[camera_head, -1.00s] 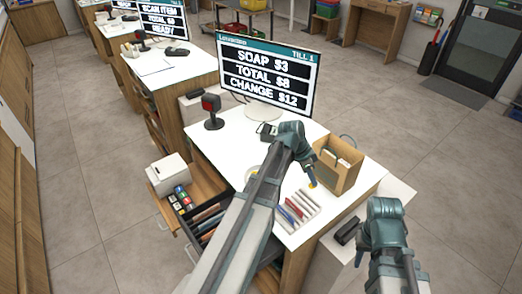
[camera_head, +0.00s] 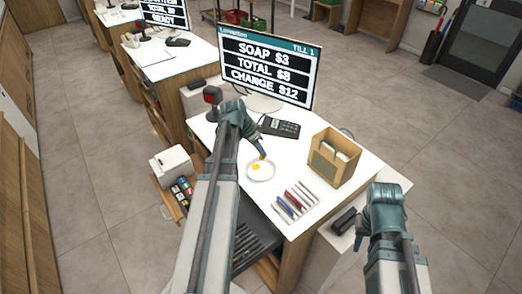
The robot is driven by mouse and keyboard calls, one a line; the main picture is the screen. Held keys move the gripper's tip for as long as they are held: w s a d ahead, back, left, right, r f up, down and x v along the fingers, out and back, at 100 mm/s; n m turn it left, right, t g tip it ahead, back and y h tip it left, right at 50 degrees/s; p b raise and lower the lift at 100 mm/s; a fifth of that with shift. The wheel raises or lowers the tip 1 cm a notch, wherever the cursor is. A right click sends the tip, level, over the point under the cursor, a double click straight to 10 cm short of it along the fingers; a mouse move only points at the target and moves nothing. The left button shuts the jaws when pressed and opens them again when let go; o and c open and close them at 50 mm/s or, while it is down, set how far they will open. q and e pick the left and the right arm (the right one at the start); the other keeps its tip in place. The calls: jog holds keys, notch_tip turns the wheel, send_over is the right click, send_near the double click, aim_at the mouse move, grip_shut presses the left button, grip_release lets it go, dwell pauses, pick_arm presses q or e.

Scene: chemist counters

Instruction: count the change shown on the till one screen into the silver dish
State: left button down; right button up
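The till one screen (camera_head: 268,65) reads SOAP $3, TOTAL $8, CHANGE $12. The round silver dish (camera_head: 271,178) lies on the white counter, with yellow coins (camera_head: 256,167) in it. My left gripper (camera_head: 262,157) points down just above the dish, its fingertips closed on a small yellow coin. Its arm crosses the open till drawer (camera_head: 259,240) and hides part of it. Coloured coin or note stacks (camera_head: 182,188) show in the drawer's left part. My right gripper (camera_head: 358,240) hangs empty beyond the counter's right end; its finger gap is too small to judge.
A card terminal (camera_head: 280,127) and a red-faced scanner (camera_head: 212,96) stand behind the dish. A white printer (camera_head: 172,162) is at the left.

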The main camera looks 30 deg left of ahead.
pick_arm(q)
notch_tip(320, 180, down, 6)
jog(key=b, duration=0.5)
jog(key=shift+r, duration=0.1)
jog(key=c, duration=1)
grip_release()
jog(key=shift+r, duration=0.1)
jog(key=p+v, duration=1.2)
jog(key=v, duration=0.1)
jog(key=shift+r, duration=0.3)
jog(key=shift+r+p, duration=0.1)
jog(key=shift+p, duration=0.2)
